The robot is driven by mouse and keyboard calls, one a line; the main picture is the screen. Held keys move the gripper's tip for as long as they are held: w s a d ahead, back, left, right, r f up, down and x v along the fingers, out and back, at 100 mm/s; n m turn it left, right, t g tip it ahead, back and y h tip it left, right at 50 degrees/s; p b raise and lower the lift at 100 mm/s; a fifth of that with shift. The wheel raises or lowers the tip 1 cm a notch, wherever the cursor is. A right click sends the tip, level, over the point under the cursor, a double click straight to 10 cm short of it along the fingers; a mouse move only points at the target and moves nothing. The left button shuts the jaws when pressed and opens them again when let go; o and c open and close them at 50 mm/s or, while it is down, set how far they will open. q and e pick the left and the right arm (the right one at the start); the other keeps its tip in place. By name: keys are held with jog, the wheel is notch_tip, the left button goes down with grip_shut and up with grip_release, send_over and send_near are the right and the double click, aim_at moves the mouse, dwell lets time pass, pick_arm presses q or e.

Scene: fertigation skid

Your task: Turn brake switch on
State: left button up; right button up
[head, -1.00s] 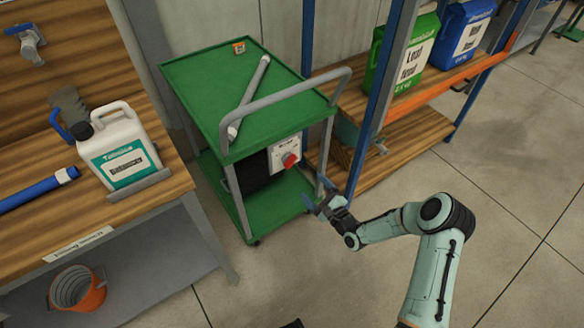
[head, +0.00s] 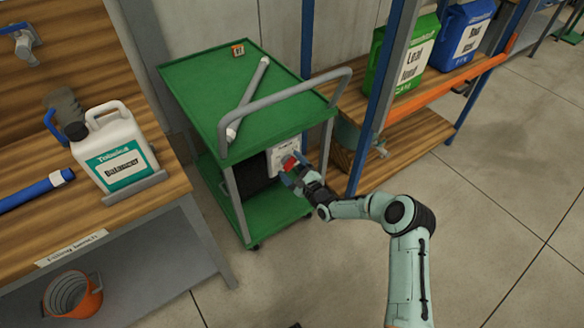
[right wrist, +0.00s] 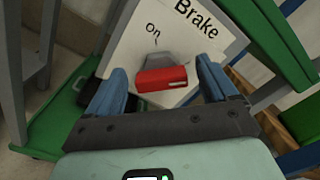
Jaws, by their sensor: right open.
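The brake switch is a red knob (right wrist: 161,79) on a white panel (right wrist: 165,38) marked "Brake" and "on" in the right wrist view. In the head view the red knob (head: 289,163) and white panel (head: 283,156) sit on the green cart's side, under its top. My right gripper (head: 291,174) is at the panel, partly covering the knob. In the right wrist view my right gripper (right wrist: 160,88) is open, with one blue finger on each side of the knob. Whether the fingers touch it, I cannot tell. My left gripper is not in view.
The green cart (head: 205,85) has a grey handle (head: 290,90) above the panel and a grey tube (head: 248,98) on top. A shelf with a blue post (head: 370,130) stands to its right. A wooden bench (head: 130,218) stands left. Floor at right is clear.

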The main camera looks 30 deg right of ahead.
jog(key=c, duration=1.1)
jog(key=shift+o, duration=0.2)
